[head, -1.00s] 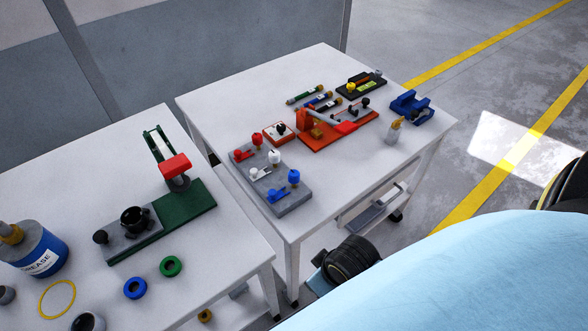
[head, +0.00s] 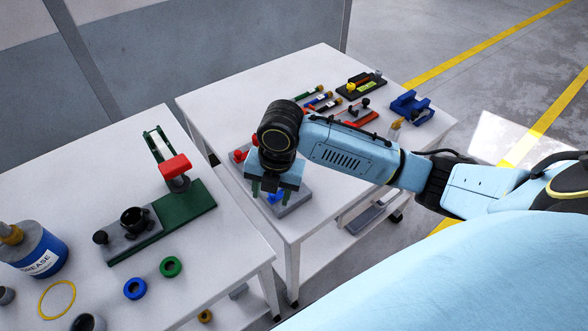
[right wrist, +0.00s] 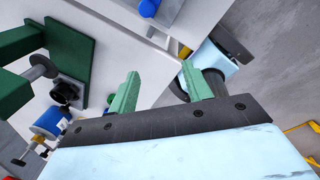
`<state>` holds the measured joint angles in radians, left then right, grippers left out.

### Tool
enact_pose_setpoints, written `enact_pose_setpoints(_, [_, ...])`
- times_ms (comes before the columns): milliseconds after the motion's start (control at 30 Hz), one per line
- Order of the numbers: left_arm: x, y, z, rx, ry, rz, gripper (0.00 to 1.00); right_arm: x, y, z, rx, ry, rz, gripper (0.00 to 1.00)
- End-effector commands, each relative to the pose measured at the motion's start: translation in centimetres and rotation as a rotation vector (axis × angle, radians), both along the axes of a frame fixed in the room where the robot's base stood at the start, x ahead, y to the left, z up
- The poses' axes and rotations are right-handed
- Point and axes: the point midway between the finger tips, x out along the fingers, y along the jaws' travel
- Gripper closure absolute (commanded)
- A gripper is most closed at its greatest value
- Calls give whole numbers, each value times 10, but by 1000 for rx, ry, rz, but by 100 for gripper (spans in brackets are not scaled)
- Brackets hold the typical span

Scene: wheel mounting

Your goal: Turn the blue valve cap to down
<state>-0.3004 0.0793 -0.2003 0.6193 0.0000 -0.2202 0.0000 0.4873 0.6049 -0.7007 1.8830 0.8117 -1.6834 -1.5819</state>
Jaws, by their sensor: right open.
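The grey valve plate (head: 296,203) lies near the front left corner of the right table. My right gripper (head: 271,193) hangs over it, pointing down, and hides most of its valves. The blue valve cap is hidden there behind my gripper. In the right wrist view a rounded blue part (right wrist: 148,8), which looks like the cap, is cut by the top edge, beyond the fingertips. The green fingers (right wrist: 160,85) are apart with nothing between them. My left gripper is not in view.
A red cap (head: 239,156) shows left of my wrist. The right table also holds tools, an orange fixture (head: 362,117) and a blue vise (head: 411,107). The left table carries a green press stand (head: 185,211), a grease can (head: 38,250) and loose rings. A gap separates the tables.

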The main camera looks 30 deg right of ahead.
Motion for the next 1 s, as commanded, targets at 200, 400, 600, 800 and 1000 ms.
enact_pose_setpoints(200, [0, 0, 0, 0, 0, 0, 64, 48, -67, 49, -119, 31, 366, 51])
enact_pose_setpoints(400, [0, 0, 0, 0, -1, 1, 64, 63, -97, 74, -139, 53, 515, 51])
enact_pose_setpoints(600, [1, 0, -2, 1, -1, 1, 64, 64, -101, 63, -139, 58, 541, 51])
enact_pose_setpoints(800, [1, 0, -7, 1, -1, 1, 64, 63, -101, 22, -139, 60, 540, 51])
enact_pose_setpoints(1000, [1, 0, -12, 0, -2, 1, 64, 63, -100, -19, -138, 57, 540, 51])
